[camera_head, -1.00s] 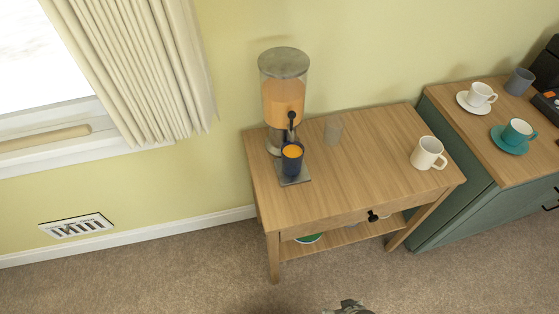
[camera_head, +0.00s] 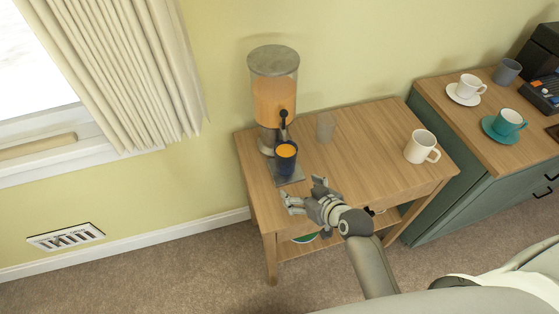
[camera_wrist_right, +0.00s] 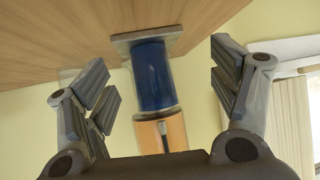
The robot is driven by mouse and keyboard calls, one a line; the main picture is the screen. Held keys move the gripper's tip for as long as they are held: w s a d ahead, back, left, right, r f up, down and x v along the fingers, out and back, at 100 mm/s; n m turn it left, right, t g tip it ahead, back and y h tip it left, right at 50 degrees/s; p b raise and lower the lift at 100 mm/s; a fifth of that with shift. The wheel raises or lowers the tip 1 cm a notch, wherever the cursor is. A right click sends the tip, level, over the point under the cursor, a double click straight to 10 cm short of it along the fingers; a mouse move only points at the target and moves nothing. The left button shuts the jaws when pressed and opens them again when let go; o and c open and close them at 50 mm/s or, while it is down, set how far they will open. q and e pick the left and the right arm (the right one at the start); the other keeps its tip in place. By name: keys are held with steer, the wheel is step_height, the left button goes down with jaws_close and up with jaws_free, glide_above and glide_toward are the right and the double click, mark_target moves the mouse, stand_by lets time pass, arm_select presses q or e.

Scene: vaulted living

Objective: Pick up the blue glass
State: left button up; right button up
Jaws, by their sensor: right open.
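The blue glass (camera_head: 285,158) holds an orange drink and stands upright on the grey drip tray (camera_head: 292,178) under the juice dispenser (camera_head: 275,95). My right gripper (camera_head: 305,193) is open and empty, in front of the glass and apart from it, near the table's front left part. In the right wrist view the blue glass (camera_wrist_right: 152,77) lies between the two spread fingers of the right gripper (camera_wrist_right: 160,90), farther off than the fingertips. My left gripper is not in view.
A clear glass (camera_head: 326,127) stands right of the dispenser on the wooden table (camera_head: 365,145). A white mug (camera_head: 421,147) is at the table's right. A green cabinet (camera_head: 485,150) with cups adjoins on the right. The table's middle is clear.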

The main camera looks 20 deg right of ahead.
mark_target(289, 165)
steer(key=shift+t, duration=0.9)
steer(key=w, duration=0.8)
steer(key=shift+a+r, duration=0.2)
steer(key=shift+r, duration=0.05)
steer(key=shift+d+p+x, duration=0.15)
steer(key=shift+x, duration=1.3)
steer(key=shift+d+p+x, duration=0.15)
steer(key=shift+d+x, duration=0.05)
steer(key=shift+x, duration=1.25)
steer(key=shift+f, duration=0.2)
steer(key=shift+c, duration=0.5)
steer(key=c, duration=1.2)
steer(key=shift+c, duration=0.7)
steer(key=shift+r, duration=0.2)
